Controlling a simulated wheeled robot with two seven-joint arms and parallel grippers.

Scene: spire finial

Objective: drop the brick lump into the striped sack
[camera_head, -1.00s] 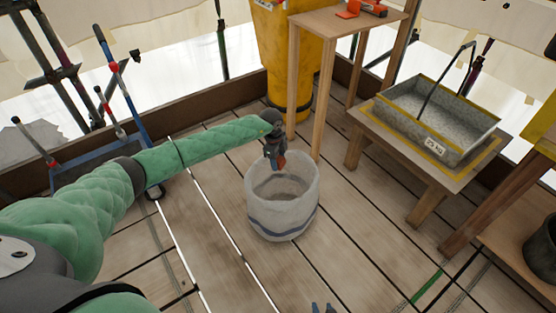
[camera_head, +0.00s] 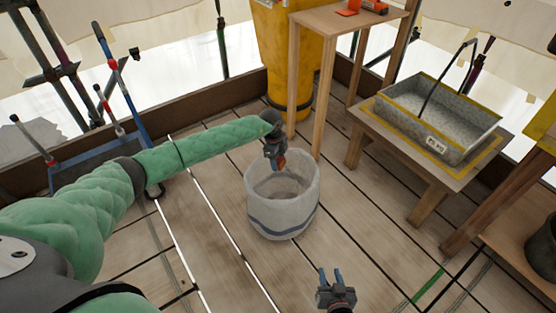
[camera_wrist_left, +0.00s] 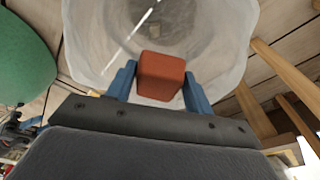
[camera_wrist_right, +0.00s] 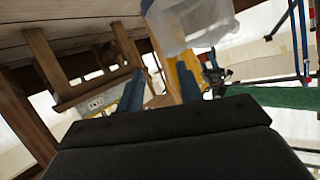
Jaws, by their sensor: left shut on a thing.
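The striped sack (camera_head: 283,215) stands open and upright on the plank floor, whitish with a dark band around it. My left gripper (camera_head: 277,160) is over the back part of its mouth, shut on the brick lump (camera_wrist_left: 161,77). The lump is a reddish block between the blue fingers in the left wrist view, with the sack's open mouth (camera_wrist_left: 112,45) beyond it. A bit of something pale lies on the sack's bottom. My right gripper (camera_head: 330,278) is open and empty over the floor, in front and to the right of the sack. The sack also shows in the right wrist view (camera_wrist_right: 190,28).
A wooden stand (camera_head: 335,22) with orange items on top is behind the sack, beside a yellow chute (camera_head: 284,60). A grey trough (camera_head: 408,122) sits on a low table at right. A dark bucket (camera_head: 543,248) is at far right. Floor between is clear.

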